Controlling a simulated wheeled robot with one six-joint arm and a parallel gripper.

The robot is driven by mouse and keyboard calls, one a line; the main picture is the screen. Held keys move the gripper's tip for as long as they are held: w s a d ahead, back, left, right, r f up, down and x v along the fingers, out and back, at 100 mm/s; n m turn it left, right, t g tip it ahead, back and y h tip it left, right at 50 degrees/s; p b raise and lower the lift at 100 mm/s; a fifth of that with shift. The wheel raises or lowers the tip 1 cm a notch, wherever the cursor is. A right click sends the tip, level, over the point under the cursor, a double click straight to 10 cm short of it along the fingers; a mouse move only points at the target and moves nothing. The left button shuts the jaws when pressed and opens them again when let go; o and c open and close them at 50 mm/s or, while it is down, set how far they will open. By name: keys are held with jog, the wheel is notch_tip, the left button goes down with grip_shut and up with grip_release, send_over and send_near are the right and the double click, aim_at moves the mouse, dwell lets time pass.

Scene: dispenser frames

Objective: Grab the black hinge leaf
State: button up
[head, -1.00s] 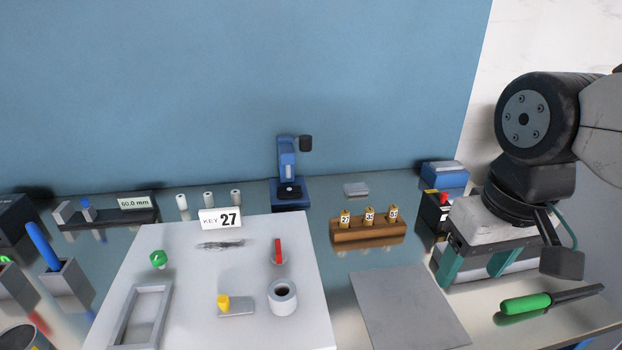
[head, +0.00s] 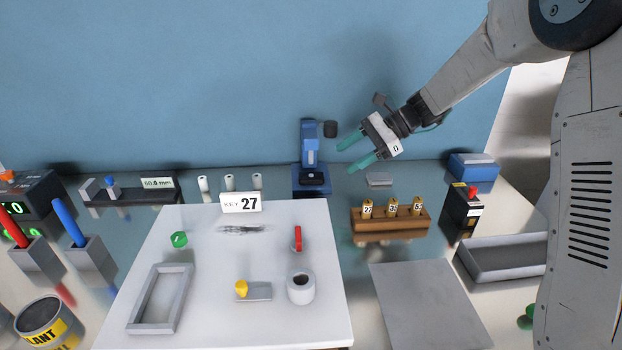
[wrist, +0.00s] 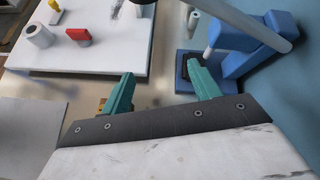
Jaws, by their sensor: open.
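My gripper (head: 346,158) is open and empty, in the air right of the blue press-like stand (head: 311,155) in the head view. In the wrist view its two teal fingers (wrist: 160,70) are spread apart over the bench. I cannot clearly pick out a black hinge leaf. A small dark piece (head: 312,178) sits on the base of the blue stand; its shape is too small to tell. A dark, thin, streaky item (head: 241,229) lies on the white board (head: 215,300) behind the other parts; I cannot tell what it is.
The board holds a green nut (head: 179,239), a red part (head: 298,238), a white ring (head: 300,288), a yellow-knobbed part (head: 241,287) and a grey frame (head: 138,312). A wooden block (head: 390,224) with numbered tags stands right. A grey plate (head: 430,305) lies bare in front.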

aim_at(312, 175)
jog(key=w+f+m, duration=0.1)
jog(key=w+f, duration=0.1)
jog(key=w+f+m+y, duration=0.1)
jog(key=w+f, duration=0.1)
jog(key=w, duration=0.1)
jog(key=w+f+m+t+y, duration=0.1)
jog(key=w+f, duration=0.1)
jog(key=shift+w+f+m, duration=0.2)
jog(key=shift+w+m, duration=0.1)
jog(key=shift+m, duration=0.1)
jog(key=shift+w+a+f, duration=0.15)
jog(key=shift+a+f, duration=0.1)
jog(key=shift+a, duration=0.05)
jog(key=x, duration=0.7)
jog(key=shift+s+f, duration=0.25)
jog(key=shift+f, duration=0.05)
jog(key=c, duration=1.1)
jog(key=shift+r, duration=0.1)
